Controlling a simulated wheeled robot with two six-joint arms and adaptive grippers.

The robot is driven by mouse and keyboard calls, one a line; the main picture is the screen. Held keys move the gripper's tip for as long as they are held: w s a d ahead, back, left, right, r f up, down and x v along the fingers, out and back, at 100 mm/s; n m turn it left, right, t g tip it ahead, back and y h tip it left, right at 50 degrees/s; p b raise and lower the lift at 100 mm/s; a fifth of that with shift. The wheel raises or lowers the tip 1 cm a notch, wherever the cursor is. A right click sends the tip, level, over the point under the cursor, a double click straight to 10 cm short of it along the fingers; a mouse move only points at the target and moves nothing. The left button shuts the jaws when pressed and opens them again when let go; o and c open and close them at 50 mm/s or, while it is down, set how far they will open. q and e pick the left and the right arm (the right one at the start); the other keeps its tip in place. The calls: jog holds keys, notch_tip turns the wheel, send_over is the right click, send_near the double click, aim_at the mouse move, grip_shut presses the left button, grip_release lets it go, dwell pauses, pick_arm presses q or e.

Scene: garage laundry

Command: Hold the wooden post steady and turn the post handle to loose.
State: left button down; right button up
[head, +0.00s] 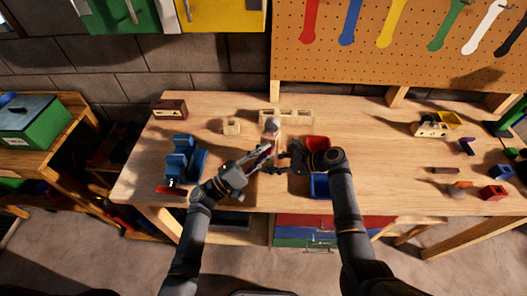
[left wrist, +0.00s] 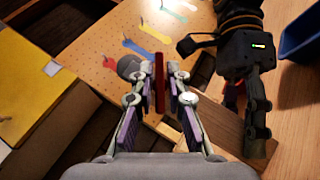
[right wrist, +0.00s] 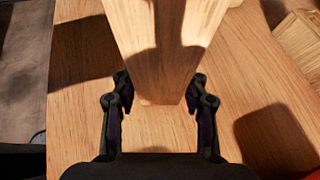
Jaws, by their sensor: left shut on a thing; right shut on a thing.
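The wooden post (right wrist: 160,45) stands up from the workbench between my two grippers, seen large in the right wrist view. My right gripper (right wrist: 160,92) is shut on it, one finger on each side. The red post handle (left wrist: 159,82) is a narrow bar in the left wrist view. My left gripper (left wrist: 165,92) is shut on the handle, its pads on both sides of it. In the head view my left gripper (head: 264,157) and right gripper (head: 281,162) are close together at the post, covering much of it. A grey rounded part (head: 271,126) shows just beyond them.
A blue vise (head: 183,160) stands left on the workbench (head: 380,150). A red bin (head: 317,143) and a blue bin (head: 319,186) are close by my right gripper. Wooden blocks (head: 286,116) lie behind the post. The bench middle right is mostly clear.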

pick_arm(q)
jog(key=n+t, duration=0.4)
jog(key=n, duration=0.1)
jog(key=shift+n+t+y, duration=0.3)
jog(key=shift+n+y, duration=0.1)
jog(key=c, duration=1.5)
grip_release()
jog(key=shift+o, duration=0.2)
jog(key=v, duration=1.2)
